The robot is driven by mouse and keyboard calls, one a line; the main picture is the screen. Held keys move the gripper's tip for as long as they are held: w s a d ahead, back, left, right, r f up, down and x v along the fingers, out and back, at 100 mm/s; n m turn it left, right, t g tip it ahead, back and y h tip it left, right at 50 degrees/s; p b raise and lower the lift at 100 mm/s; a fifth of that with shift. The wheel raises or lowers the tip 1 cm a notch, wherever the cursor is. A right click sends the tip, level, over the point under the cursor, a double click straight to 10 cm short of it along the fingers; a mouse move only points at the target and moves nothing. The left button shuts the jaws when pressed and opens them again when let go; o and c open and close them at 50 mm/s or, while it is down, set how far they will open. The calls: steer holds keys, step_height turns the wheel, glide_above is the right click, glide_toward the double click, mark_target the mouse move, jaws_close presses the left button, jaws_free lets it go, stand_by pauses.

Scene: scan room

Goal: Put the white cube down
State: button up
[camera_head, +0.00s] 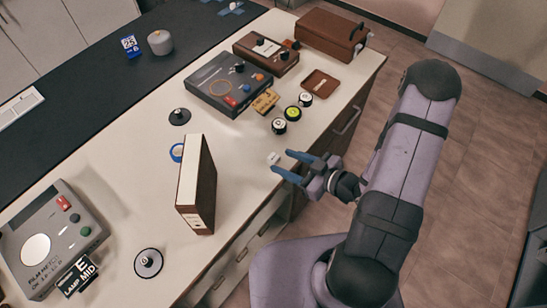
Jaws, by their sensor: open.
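The white cube (273,157) is a small block on the cream counter (240,150), near its front edge. My gripper (280,162) comes in from the right with its two blue-grey fingers spread. The fingertips are close to the cube, and nothing shows between the fingers. I cannot tell from this view whether a fingertip touches the cube.
A brown binder (204,190) stands upright left of the cube. Round black-rimmed knobs (279,126) and a brown tray (320,84) lie behind it. A grey control box (228,84) is farther back. A grey film meter (45,240) sits at left.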

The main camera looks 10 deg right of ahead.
mark_target(273, 156)
steer(key=shift+w+a, duration=0.1)
steer(key=shift+a, duration=0.05)
steer(key=p+x, duration=0.1)
steer(key=x, duration=0.2)
steer(key=shift+a+r+p, duration=0.15)
steer(key=shift+a+p, duration=0.15)
steer(key=shift+p, duration=0.1)
steer(key=shift+x, duration=0.8)
steer(key=shift+d, duration=0.1)
steer(key=shift+c, duration=0.6)
jaws_close()
steer(key=shift+r, duration=0.15)
steer(key=shift+r, duration=4.8)
